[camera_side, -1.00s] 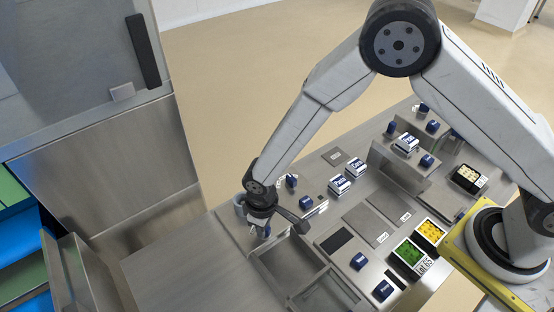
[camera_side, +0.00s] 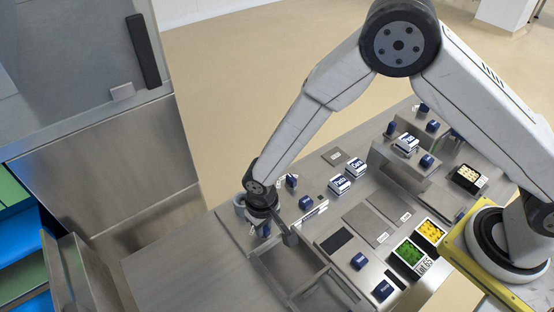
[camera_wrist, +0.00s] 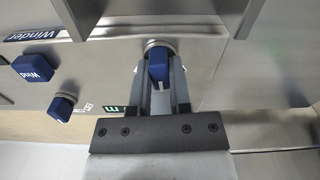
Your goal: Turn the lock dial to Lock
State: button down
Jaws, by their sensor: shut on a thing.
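A blue dial (camera_wrist: 158,66) with a white pointer line sits on a round metal collar on the steel panel. The pointer line is at its lower end in the wrist view. My gripper (camera_wrist: 160,78) is shut on this dial, one grey finger on each side. In the side view my gripper (camera_side: 264,226) is low at the table's left part, and its wrist hides most of the dial. A small green marking and a white label lie left of the fingers in the wrist view, too small to read surely.
A blue "Wind" knob (camera_wrist: 33,68) and a smaller blue knob (camera_wrist: 62,107) are left of the held dial. An open recessed frame (camera_side: 318,268) lies right of my gripper. Food bins (camera_side: 408,252) and more knobs stand farther right. A steel cabinet (camera_side: 110,165) is at the left.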

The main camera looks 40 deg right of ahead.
jog(key=m, duration=0.4)
jog(key=shift+m, duration=0.3)
dwell(0.3)
jog(key=shift+m, duration=1.8)
jog(key=c, duration=0.7)
grip_release()
jog(key=shift+r, duration=0.15)
